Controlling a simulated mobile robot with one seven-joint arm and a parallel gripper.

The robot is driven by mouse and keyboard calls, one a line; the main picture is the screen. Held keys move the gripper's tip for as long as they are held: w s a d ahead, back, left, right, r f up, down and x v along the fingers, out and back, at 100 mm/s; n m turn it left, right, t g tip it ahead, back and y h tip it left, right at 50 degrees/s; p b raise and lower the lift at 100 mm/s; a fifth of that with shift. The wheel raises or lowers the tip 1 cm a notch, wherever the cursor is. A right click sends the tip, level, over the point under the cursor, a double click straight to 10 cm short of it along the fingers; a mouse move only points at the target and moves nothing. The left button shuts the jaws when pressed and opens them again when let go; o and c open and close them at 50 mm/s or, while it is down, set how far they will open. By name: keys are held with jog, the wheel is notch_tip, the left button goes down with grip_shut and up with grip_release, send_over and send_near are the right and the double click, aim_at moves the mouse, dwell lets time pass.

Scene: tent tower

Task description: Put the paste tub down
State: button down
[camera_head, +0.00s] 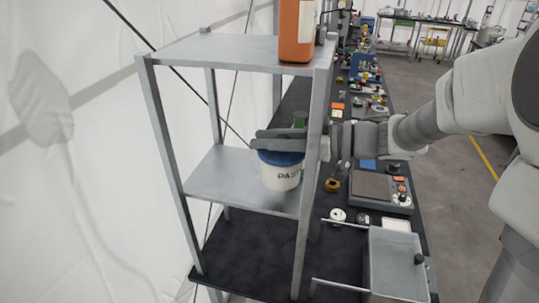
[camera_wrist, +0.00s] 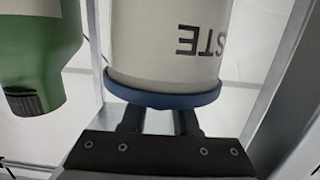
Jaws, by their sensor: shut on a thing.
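The paste tub (camera_head: 281,176) is a white tub with a blue lid and dark lettering. In the head view it is upright at the right part of the grey rack's middle shelf (camera_head: 222,180). My gripper (camera_head: 280,140) reaches in from the right, past the rack's front post, and is shut on the tub at its lid. Whether the tub's base touches the shelf I cannot tell. In the wrist view the tub (camera_wrist: 165,45) fills the upper middle, upside down in the picture, with its blue lid against the fingers (camera_wrist: 158,118).
A green bottle with a black cap (camera_wrist: 35,60) is close beside the tub in the wrist view. An orange container (camera_head: 297,32) stands on the top shelf (camera_head: 225,49). Rack posts (camera_head: 313,180) flank the arm. The middle shelf left of the tub is clear.

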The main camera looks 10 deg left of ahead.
jog(key=shift+f, duration=2.35)
jog(key=shift+f, duration=0.2)
jog(key=c, duration=0.7)
grip_release()
jog(key=shift+r, duration=0.1)
